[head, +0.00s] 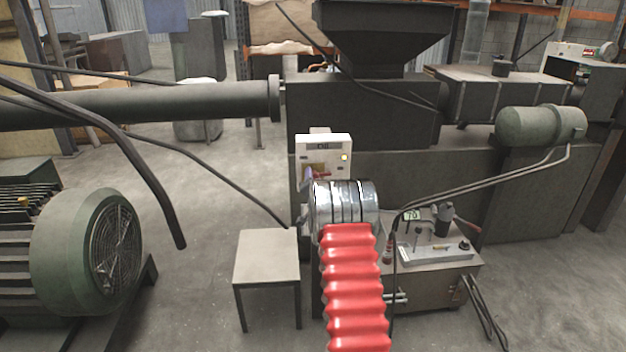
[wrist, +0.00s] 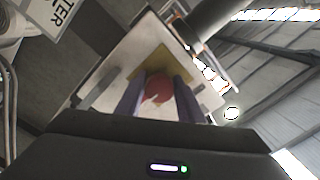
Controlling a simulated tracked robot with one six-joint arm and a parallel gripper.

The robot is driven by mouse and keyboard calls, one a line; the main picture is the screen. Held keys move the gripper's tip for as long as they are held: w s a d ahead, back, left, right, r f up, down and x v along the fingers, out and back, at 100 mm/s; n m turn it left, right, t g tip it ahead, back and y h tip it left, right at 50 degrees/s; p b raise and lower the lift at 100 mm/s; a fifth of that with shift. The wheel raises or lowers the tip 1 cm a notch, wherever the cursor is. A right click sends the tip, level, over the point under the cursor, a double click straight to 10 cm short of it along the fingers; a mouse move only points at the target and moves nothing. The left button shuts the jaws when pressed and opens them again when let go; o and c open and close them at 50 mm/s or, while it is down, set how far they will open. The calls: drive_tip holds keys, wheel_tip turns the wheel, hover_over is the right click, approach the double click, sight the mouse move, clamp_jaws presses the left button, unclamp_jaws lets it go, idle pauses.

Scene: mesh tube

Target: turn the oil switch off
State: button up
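The oil switch box (head: 343,139) is a pale box with a dark label strip, a lit yellow lamp (head: 344,157) and a yellowish plate, in the middle of the head view. In the wrist view the red switch knob (wrist: 158,88) sits on the yellow plate (wrist: 178,62). My gripper (wrist: 160,76) has its two purplish fingers apart, one on each side of the knob. I cannot tell if they touch it. In the head view my gripper (head: 309,174) is at the box's lower left, mostly hidden behind my arm.
A small table (head: 266,256) stands left of my arm. A machine unit (head: 430,250) with hoses stands to the right. A large motor (head: 88,250) is at the left, and a hanging cable (head: 150,190) ends near it. In the wrist view, a sign ending in "TER" (wrist: 62,12) is at upper left.

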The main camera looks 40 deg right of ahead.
drive_tip(key=c, duration=0.6)
drive_tip(key=shift+n, duration=0.5)
drive_tip(key=n, duration=0.2)
drive_tip(key=shift+n, duration=0.4)
drive_tip(key=n, duration=0.4)
drive_tip(key=shift+r, duration=0.1)
drive_tip(key=n, duration=1)
drive_tip(key=shift+r, duration=0.1)
drive_tip(key=shift+w+a+n, duration=0.1)
drive_tip(key=shift+n, duration=0.2)
